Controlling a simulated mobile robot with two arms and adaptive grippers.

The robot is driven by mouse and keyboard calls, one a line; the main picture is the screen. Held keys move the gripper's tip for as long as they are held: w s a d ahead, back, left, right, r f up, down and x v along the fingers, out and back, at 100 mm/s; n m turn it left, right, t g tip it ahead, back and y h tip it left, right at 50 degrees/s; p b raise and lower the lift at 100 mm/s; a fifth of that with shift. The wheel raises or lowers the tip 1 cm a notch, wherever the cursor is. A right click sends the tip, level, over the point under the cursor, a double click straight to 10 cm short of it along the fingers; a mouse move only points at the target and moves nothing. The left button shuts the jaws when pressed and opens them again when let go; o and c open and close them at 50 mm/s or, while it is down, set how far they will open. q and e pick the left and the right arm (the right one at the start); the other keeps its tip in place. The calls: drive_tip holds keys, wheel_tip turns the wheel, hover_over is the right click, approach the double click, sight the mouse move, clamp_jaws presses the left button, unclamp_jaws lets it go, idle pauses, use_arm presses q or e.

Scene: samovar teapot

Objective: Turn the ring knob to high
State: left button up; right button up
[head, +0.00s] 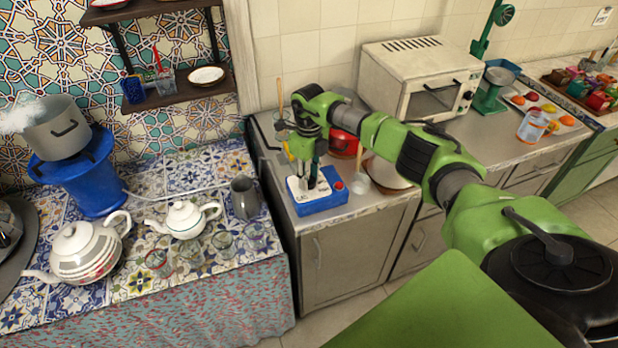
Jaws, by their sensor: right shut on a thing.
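A blue control box (324,203) with a white top panel (296,190) stands on the counter near its left front corner. A small red button (338,186) sits on its right side. My right gripper (311,182) points straight down over the white panel and is shut at the panel's surface, where the ring knob is. The fingers hide the knob, so its setting cannot be read. My right arm reaches in from the lower right. My left gripper is not in view.
A red pot (344,142) and a shallow pan (386,175) stand close behind and right of the box. A grey mug (245,198) and white teapot (184,219) stand on the tiled table to the left.

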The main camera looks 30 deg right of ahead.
drive_tip(key=m, duration=0.5)
drive_tip(key=shift+m, duration=0.3)
drive_tip(key=m, duration=0.2)
drive_tip(key=shift+m, duration=0.3)
drive_tip(key=m, duration=0.3)
drive_tip(key=shift+r+m, duration=0.1)
drive_tip(key=shift+m, duration=0.2)
drive_tip(key=m+p, duration=0.1)
drive_tip(key=m, duration=0.5)
drive_tip(key=m+p, duration=0.2)
drive_tip(key=m, duration=0.4)
drive_tip(key=shift+p, duration=0.35)
drive_tip(key=shift+d+m, duration=0.1)
drive_tip(key=shift+m, duration=0.3)
drive_tip(key=o, duration=1.1)
